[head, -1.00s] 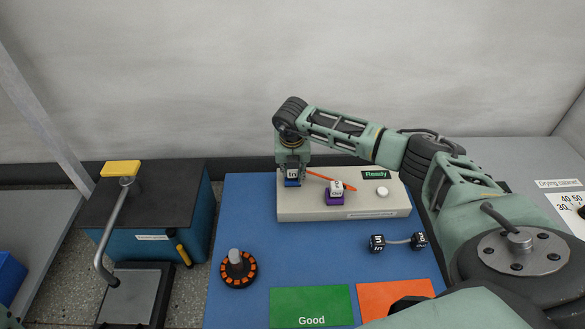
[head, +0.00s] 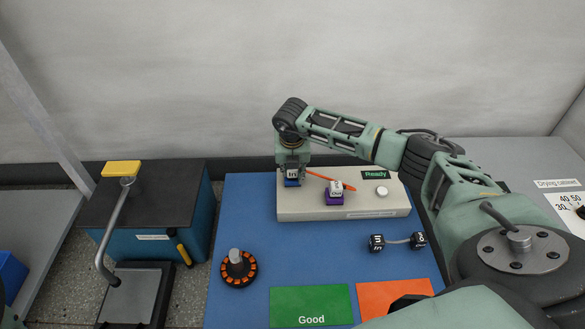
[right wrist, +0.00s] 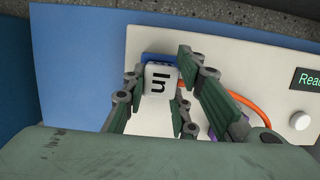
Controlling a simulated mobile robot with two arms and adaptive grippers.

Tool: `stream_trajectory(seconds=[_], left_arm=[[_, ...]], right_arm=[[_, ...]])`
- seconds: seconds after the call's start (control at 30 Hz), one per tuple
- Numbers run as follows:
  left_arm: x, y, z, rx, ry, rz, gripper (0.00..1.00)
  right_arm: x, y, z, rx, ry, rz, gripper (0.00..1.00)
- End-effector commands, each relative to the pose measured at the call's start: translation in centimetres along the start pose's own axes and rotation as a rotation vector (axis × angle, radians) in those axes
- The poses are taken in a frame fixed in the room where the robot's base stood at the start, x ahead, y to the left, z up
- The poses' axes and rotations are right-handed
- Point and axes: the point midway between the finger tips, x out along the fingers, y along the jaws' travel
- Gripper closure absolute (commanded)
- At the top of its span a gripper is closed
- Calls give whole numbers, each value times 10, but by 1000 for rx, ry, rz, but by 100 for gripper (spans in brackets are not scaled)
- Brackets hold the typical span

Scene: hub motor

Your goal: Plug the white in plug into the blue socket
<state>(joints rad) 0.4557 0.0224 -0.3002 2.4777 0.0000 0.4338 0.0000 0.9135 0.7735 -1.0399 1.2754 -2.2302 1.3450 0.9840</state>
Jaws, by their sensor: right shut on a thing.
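The white plug marked "In" (head: 292,174) is at the blue socket (head: 292,183) on the left part of the beige tester box. The right wrist view shows the plug (right wrist: 161,80) directly against the blue socket (right wrist: 153,57); how deep it sits I cannot tell. An orange cable runs from it to the right. My right gripper (head: 292,170) reaches down from above and is shut on this plug. The white "Out" plug (head: 336,187) sits on the purple socket (head: 334,199). My left gripper is not in view.
The beige tester box (head: 300,209) has a "Ready" display (head: 376,174) and a white button (head: 382,191). A motor part with an orange-marked ring (head: 238,268), a black connector pair (head: 377,243), a green "Good" pad (head: 310,300) and an orange pad (head: 385,293) lie on the blue mat.

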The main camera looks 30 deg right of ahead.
Motion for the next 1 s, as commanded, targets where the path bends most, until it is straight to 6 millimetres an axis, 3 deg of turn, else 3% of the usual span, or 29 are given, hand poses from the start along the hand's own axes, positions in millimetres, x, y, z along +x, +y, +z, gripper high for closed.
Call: stream_trajectory(seconds=[0.2,0.23,0.47,0.8,1.0], left_arm=[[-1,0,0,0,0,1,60],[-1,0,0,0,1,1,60],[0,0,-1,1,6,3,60],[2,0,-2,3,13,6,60],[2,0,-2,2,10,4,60]], right_arm=[[2,1,-1,-1,-1,1,100],[2,1,-1,-1,-1,1,74],[3,0,-1,-1,0,-1,53],[0,0,0,-1,0,-1,52],[-26,0,0,-2,-1,1,52]])
